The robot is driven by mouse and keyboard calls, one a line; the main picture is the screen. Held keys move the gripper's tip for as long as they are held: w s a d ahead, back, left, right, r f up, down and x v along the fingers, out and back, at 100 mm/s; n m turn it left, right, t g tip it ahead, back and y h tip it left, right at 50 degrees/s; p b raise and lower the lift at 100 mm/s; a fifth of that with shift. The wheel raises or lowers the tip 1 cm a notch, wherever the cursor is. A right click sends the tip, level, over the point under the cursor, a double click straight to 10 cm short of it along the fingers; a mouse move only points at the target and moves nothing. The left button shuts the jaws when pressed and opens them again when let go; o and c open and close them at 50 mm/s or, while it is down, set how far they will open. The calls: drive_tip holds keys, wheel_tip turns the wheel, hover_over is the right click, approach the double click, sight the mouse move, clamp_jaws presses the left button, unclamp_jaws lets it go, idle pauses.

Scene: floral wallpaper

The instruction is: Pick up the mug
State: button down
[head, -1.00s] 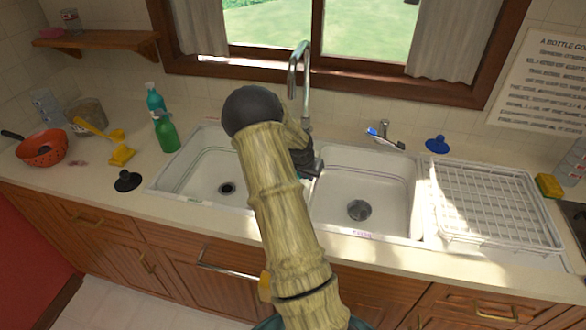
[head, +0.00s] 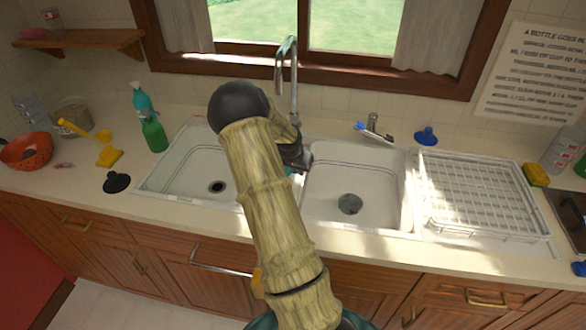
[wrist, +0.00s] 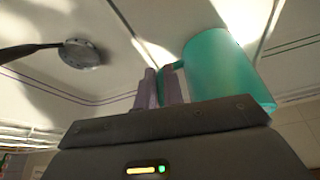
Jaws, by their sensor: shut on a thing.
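The teal mug (wrist: 215,75) is at my gripper (wrist: 158,88) in the wrist view. The two pale purple fingers are shut on its handle side, with the mug's body just to the right of them. In the head view my gripper (head: 297,160) is over the divider between the two sink basins. There my arm hides nearly all of the mug, so its height above the sink cannot be told.
The left basin (head: 180,180) and right basin (head: 330,205) look empty. The faucet (head: 292,75) stands behind the divider. A white dish rack (head: 480,195) is at right.

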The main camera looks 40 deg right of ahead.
wheel_tip(320, 180, up, 10)
drive_tip(key=shift+f+b, duration=0.15)
drive_tip(key=shift+b, duration=0.15)
idle(0.5)
